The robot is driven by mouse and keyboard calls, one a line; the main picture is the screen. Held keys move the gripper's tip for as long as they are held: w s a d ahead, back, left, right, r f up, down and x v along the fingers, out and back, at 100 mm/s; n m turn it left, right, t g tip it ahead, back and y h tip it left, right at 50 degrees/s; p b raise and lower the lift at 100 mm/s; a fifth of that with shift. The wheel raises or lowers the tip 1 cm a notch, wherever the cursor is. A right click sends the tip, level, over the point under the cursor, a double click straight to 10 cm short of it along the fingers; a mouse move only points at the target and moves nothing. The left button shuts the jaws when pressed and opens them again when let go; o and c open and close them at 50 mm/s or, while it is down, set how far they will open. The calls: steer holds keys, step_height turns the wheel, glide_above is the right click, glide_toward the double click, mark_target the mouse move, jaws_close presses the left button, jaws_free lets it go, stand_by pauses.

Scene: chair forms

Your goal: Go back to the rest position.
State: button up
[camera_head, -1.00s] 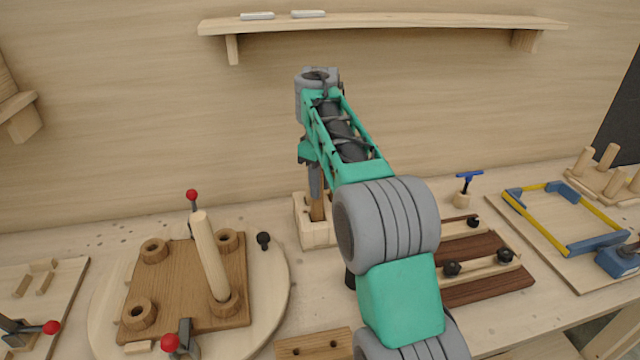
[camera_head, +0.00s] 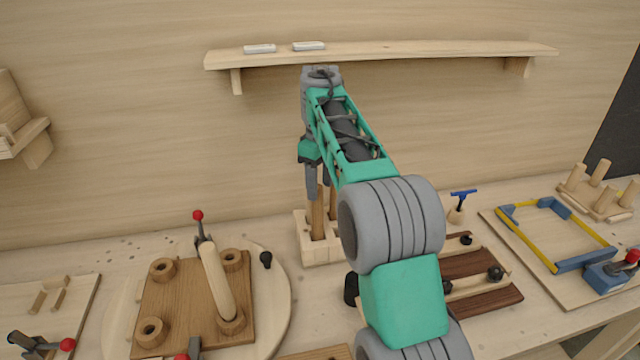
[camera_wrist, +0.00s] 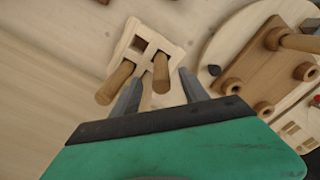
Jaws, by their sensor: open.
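My gripper (camera_head: 318,178) hangs from my raised arm in the head view, just above a light wooden block holder (camera_head: 318,250) with upright wooden legs (camera_head: 317,212) in it. In the wrist view my gripper (camera_wrist: 160,85) shows two grey fingers spread apart, with nothing gripped between them. The holder also shows there (camera_wrist: 145,42), beyond the fingertips, with two round legs (camera_wrist: 115,83) standing in its openings. My arm hides part of the bench behind it.
A round board with a brown chair seat (camera_head: 190,295) carries one leaning leg (camera_head: 217,280) and red-knobbed clamps. A wall shelf (camera_head: 380,54) is close above my arm. Right are a dark slatted fixture (camera_head: 480,285), a yellow-blue frame (camera_head: 545,235) and a peg rack (camera_head: 600,200).

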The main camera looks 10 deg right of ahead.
steer(key=shift+s+d+r, duration=0.1)
steer(key=shift+s+r, duration=0.25)
steer(key=shift+r, duration=0.3)
steer(key=s+r+m+t, duration=0.15)
steer(key=s+m, duration=0.25)
steer(key=s, duration=0.8)
steer(key=s+f+m+t, duration=0.1)
steer(key=s+f+m, duration=0.1)
steer(key=s+f, duration=0.2)
steer(key=s+f+m+t, duration=0.1)
steer(key=s+f, duration=0.4)
steer(key=s, duration=0.6)
steer(key=shift+a+f+m, duration=0.2)
steer(key=shift+f+m, duration=0.1)
steer(key=shift+m, duration=0.6)
